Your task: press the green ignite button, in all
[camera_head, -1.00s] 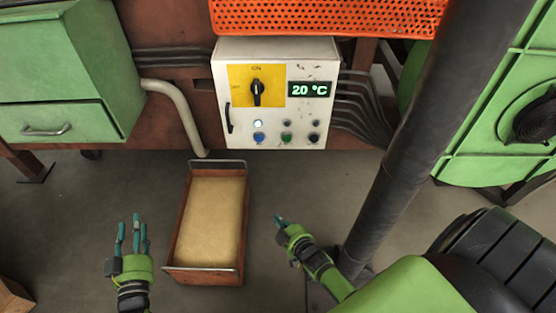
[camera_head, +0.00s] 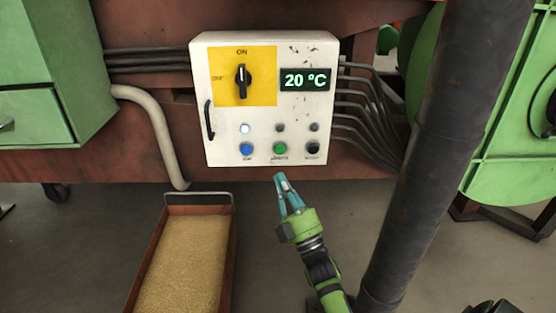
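The green ignite button (camera_head: 280,148) is in the middle of the lower row on the white control box (camera_head: 222,124). A blue button (camera_head: 246,149) is left of it and a black button (camera_head: 313,148) is right of it. My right gripper (camera_head: 280,178) is below the box, its fingers together and pointing up towards the green button. It looks empty. In the picture its tips are a little below the button, and no contact shows. My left gripper is out of view.
A black rotary switch (camera_head: 242,81) on a yellow plate points up to ON. The display (camera_head: 306,79) reads 20 °C. One white lamp (camera_head: 245,128) is bright. A tray (camera_head: 151,258) of tan grains lies at lower left, and a dark pipe (camera_head: 440,150) stands at right.

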